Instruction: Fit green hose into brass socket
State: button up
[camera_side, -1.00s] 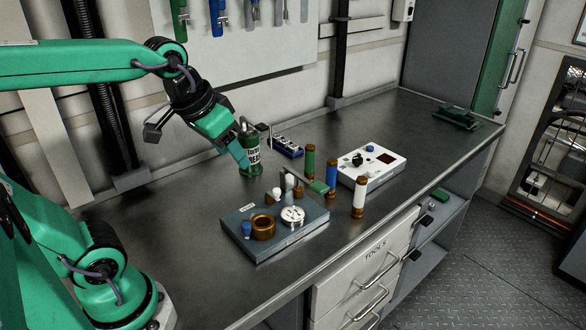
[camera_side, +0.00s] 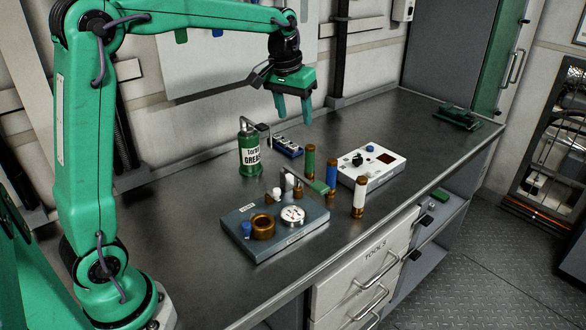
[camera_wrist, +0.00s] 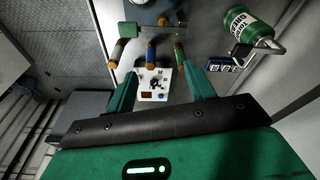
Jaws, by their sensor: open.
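The green hose (camera_side: 310,160) is a short upright cylinder with brass-coloured ends, standing on the bench at the back of a row with a blue and a white one. In the wrist view the green hose (camera_wrist: 179,52) is beyond my right finger. The brass socket (camera_side: 263,227) is an open brass ring on the grey-blue base block (camera_side: 288,244). My gripper (camera_side: 294,116) is open and empty, high above the bench behind the hoses, fingers pointing down. Its two fingers also show in the wrist view (camera_wrist: 158,80), apart.
The blue hose (camera_side: 331,177) and white hose (camera_side: 359,197) stand close to the green one. A green grease can (camera_side: 250,155) with a spout is left of it. A white control box (camera_side: 371,166) is to the right. The bench's far right is mostly clear.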

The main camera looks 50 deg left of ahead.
jog(key=n+g, duration=0.1)
send_near(310, 146)
jog(key=s+d+r, duration=0.2)
jog(key=s+d, duration=0.2)
jog(key=shift+n+g, duration=0.6)
jog(key=shift+g, duration=0.1)
jog(key=w+a+f, duration=0.1)
jog(key=f, duration=0.1)
jog(key=w+a+f, duration=0.1)
jog(key=w+f, duration=0.1)
jog(key=f, duration=0.1)
jog(key=w+a+f, duration=0.2)
jog(key=f, duration=0.1)
jog(key=shift+a+f, duration=0.1)
jog(key=shift+f, duration=0.1)
jog(key=shift+w+a+f, duration=0.2)
jog(key=shift+f, duration=1.5)
jog(key=shift+f, duration=0.1)
jog(key=shift+s+d+f, duration=0.1)
jog(key=shift+f, duration=2.45)
